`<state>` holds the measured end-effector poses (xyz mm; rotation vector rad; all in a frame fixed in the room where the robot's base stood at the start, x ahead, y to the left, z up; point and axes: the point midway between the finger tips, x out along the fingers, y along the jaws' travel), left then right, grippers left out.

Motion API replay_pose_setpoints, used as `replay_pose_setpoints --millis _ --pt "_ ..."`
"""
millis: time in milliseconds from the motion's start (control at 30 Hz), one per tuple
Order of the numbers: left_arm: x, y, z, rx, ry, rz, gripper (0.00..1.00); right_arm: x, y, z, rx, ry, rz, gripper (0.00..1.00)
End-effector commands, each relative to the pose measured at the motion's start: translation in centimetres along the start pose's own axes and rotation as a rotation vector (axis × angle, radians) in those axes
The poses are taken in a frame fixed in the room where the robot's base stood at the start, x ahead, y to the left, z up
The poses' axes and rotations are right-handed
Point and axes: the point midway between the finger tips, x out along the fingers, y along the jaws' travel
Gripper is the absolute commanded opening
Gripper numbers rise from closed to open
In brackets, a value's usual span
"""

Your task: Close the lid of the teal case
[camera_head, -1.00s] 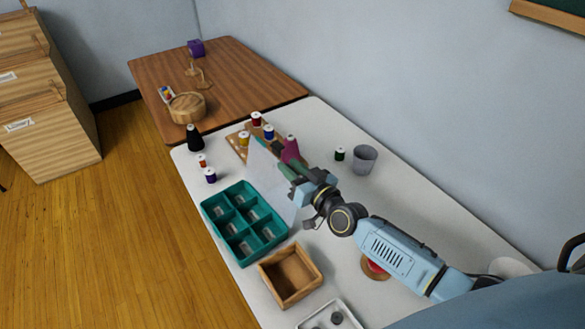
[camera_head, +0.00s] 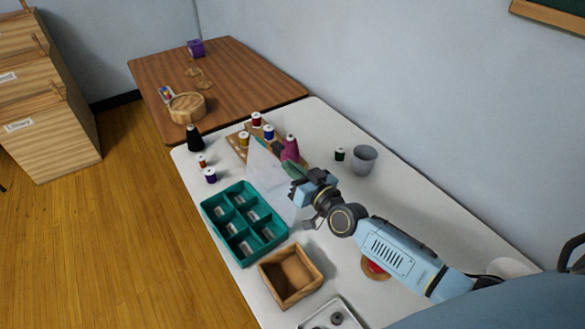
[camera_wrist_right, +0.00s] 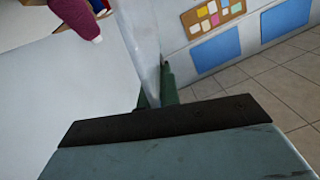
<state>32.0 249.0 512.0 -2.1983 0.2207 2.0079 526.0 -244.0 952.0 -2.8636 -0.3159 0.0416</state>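The teal case (camera_head: 243,238) lies open on the white table, with several compartments facing up. Its clear, pale lid (camera_head: 262,172) stands raised from the case's far right side. My right gripper (camera_head: 291,170) is at the lid's right side, with its green fingers pointing toward the lid. In the right wrist view the lid (camera_wrist_right: 142,35) shows nearly edge-on, running down to the green fingertips (camera_wrist_right: 157,90). The fingers look close together around the lid's edge, but I cannot tell whether they grip it. My left gripper is not in view.
A magenta cone of thread (camera_head: 291,149) and a wooden rack with spools (camera_head: 236,145) stand just behind the lid. A wooden box (camera_head: 291,277) is close in front of the case.

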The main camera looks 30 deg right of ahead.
Motion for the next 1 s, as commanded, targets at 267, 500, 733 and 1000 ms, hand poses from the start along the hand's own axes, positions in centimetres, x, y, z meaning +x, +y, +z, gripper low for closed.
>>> replay_pose_setpoints --millis 267,500,733,1000 --pt "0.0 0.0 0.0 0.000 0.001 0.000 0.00 0.0 0.0 0.0 0.000 -0.001 0.000 0.00" --pt "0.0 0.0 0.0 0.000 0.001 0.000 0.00 0.0 0.0 0.0 0.000 -0.001 0.000 0.00" --pt "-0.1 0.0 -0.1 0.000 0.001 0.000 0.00 0.0 -0.1 0.0 -0.004 -0.001 0.000 0.00" --pt "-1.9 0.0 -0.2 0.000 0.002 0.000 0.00 0.0 -1.8 -0.2 -0.087 -0.003 0.000 0.00"
